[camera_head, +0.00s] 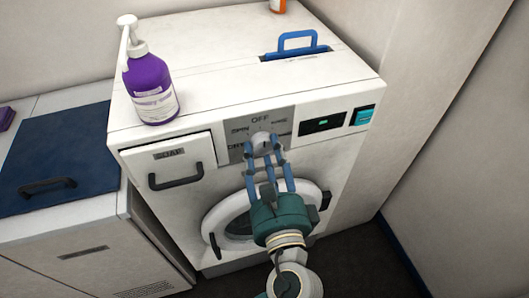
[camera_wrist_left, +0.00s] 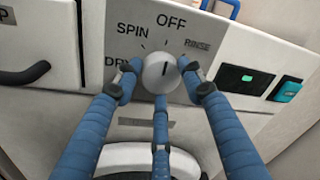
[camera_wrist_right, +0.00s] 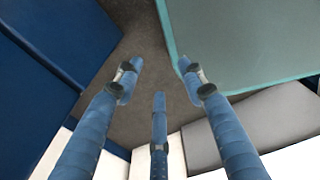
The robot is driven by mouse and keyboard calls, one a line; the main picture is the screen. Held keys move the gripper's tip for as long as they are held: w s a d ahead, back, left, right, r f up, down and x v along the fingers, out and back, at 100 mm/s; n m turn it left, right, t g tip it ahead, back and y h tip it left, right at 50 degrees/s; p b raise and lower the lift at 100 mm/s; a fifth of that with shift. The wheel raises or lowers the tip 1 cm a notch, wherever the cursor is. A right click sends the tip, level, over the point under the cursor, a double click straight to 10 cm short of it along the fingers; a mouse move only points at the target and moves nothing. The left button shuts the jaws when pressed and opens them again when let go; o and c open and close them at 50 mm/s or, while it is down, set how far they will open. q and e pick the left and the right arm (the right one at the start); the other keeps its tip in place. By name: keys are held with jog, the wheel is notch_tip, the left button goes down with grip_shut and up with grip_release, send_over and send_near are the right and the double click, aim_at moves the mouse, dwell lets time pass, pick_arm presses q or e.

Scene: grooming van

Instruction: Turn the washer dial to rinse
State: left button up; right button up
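The washer dial (camera_wrist_left: 160,74) is a round pale knob on a grey panel (camera_head: 237,147) of the white washer (camera_head: 190,222). The panel reads OFF at top, SPIN upper left, RINSE (camera_wrist_left: 197,46) upper right, and a partly hidden DRY-like word at left. The dark mark on the knob points up, roughly toward OFF. My left gripper (camera_head: 265,145) is in front of the dial, its blue fingers spread on both sides and a third below; the fingers look open, and contact is unclear. My right gripper (camera_wrist_right: 160,80) shows only in its wrist view, open and empty.
A purple pump bottle (camera_head: 152,88) stands on the washer top. The soap drawer (camera_head: 170,165) is left of the dial; a display (camera_head: 322,123) and teal button (camera_head: 362,116) are right. The round door (camera_head: 216,215) is below. A blue-lidded cabinet (camera_head: 60,150) stands left.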

pick_arm(q)
jog(key=shift+r+p, duration=0.15)
jog(key=shift+p, duration=0.4)
jog(key=m+p, duration=0.2)
jog(key=p, duration=0.2)
jog(key=m+p, duration=0.2)
jog(key=p, duration=0.3)
jog(key=m+p, duration=0.2)
jog(key=p, duration=0.2)
jog(key=shift+r+m+g+p, duration=0.25)
jog(key=shift+m+g+p, duration=0.05)
jog(key=shift+g+p, duration=0.1)
jog(key=shift+f+m+p, duration=0.25)
jog(key=shift+m+p, duration=0.65)
jog(key=shift+p, duration=0.2)
jog(key=o, duration=1.2)
jog(key=shift+c, duration=0.2)
jog(key=v, duration=1.2)
jog(key=shift+d, duration=0.2)
